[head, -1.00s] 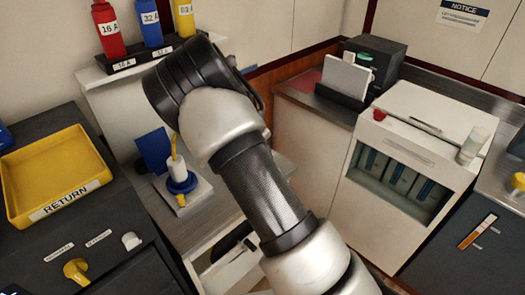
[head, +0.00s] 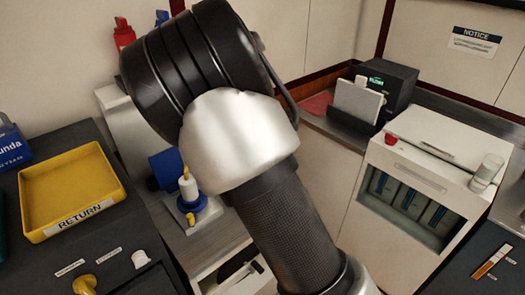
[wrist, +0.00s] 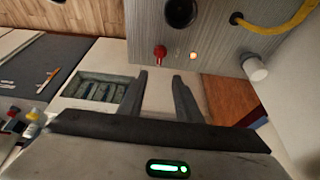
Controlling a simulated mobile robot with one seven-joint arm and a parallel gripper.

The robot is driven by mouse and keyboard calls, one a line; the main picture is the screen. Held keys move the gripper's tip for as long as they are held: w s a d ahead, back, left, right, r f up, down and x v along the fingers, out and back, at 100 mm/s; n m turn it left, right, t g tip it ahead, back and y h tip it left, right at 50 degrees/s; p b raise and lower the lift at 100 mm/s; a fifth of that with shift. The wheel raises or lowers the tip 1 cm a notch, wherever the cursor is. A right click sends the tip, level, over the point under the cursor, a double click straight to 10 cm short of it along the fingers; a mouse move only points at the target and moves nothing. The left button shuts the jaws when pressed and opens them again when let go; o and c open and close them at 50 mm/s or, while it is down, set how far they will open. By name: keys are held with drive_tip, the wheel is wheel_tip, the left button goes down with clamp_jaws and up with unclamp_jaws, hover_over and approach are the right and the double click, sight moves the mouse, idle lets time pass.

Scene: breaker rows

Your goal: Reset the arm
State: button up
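My arm (head: 285,215) stands up across the middle of the head view, with its dark elbow joint at the top. My gripper (wrist: 159,80) shows in the wrist view, its two dark fingers apart with nothing between them. In the head view the gripper cannot be made out. In the wrist view a grey panel (wrist: 215,55) with a black round socket, a red knob (wrist: 160,52) and a lit orange lamp (wrist: 193,56) lies beyond the fingertips. No contact with it can be seen.
A yellow RETURN tray (head: 112,193) sits on the dark counter at left. A blue and white fixture (head: 189,188) stands beside my arm and is partly hidden. A white cabinet (head: 450,150) with a windowed front and a dark box (head: 390,85) stand at right. A yellow cable (wrist: 275,25) hangs from the panel.

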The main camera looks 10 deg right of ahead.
drive_tip(key=shift+a+r, duration=0.1)
drive_tip(key=shift+r, duration=0.2)
drive_tip(key=shift+s, duration=0.1)
drive_tip(key=s+d+r+n+t+y+p, duration=0.1)
drive_tip(key=s+d+r+n+p, duration=0.2)
drive_tip(key=s+r, duration=0.6)
drive_tip(key=s+d+r+n+t+y+p, duration=0.2)
drive_tip(key=s+r+n, duration=0.6)
drive_tip(key=s, duration=1.4)
drive_tip(key=shift+d+r+y+p, duration=0.3)
drive_tip(key=shift+d+r+p, duration=0.2)
drive_tip(key=shift+d+p, duration=0.2)
